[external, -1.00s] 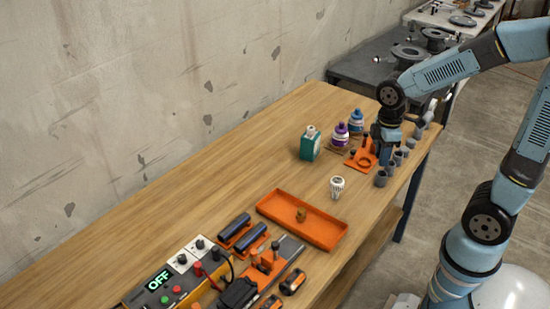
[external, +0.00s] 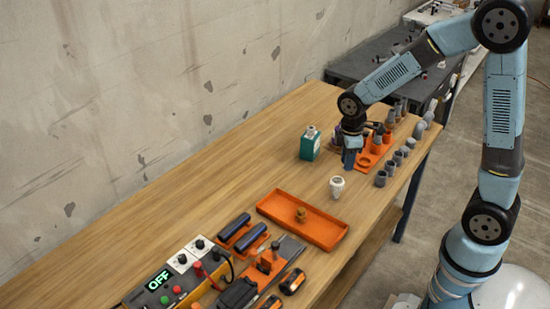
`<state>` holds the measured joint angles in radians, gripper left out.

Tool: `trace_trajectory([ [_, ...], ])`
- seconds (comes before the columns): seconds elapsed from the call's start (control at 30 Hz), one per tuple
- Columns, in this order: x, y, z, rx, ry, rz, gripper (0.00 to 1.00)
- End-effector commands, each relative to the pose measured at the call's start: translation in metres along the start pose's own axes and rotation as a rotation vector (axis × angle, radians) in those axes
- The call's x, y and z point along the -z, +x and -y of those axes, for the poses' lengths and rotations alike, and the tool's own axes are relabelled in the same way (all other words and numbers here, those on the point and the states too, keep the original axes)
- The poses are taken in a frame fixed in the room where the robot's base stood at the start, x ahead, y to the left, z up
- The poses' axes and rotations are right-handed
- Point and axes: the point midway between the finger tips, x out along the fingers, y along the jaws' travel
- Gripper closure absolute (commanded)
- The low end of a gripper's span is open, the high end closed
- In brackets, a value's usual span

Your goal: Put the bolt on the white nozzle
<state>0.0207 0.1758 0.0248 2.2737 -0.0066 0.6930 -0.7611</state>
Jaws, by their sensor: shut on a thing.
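The white nozzle (external: 337,187) stands upright on the wooden table, just behind the orange tray. My gripper (external: 349,164) points down over the table, behind and slightly right of the nozzle and apart from it. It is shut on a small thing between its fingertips. That thing is too small and too hidden for me to make out its shape, so I cannot confirm that it is the bolt.
The orange tray (external: 328,231) holds a small brown piece (external: 301,215). A green bottle (external: 310,145) stands left of my gripper. An orange holder (external: 369,160) and several grey cups (external: 381,179) are to its right. A control box (external: 164,290) sits at the front.

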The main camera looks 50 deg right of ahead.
Motion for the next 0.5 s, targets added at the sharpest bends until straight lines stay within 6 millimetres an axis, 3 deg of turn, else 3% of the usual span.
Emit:
trace_trajectory([
  [0.13, 0.010, 0.017, -0.009, 0.001, 0.000, 0.001, 1.00],
  [0.5, 0.019, 0.033, -0.019, 0.000, 0.000, 0.000, 1.00],
])
